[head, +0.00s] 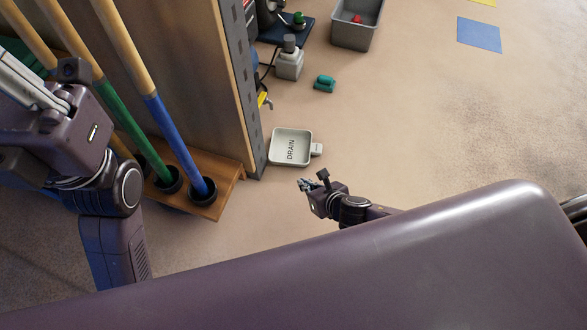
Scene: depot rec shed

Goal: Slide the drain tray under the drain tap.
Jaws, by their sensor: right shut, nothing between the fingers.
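The drain tray (278,153) is a shallow, pale square tray marked DRAIN, with a short handle tab on its right side. It lies on the floor beside the dark perforated post. The drain tap (268,103) is a small metal spout by a yellow tag, just beyond the tray's upper left corner; the tray looks apart from the spot below it. My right gripper (304,184) is shut and empty, low in front of the tray and its handle, not visibly touching either. My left gripper (25,80) is at the far left edge; its fingers are partly cut off.
A wooden rack (228,178) holds long green and blue handles left of the post (243,75). Beyond the tray are a grey bottle-like item (289,65), a teal object (324,84) and a grey bin (352,37). A blue mat (479,35) lies at upper right. Floor right of the tray is clear.

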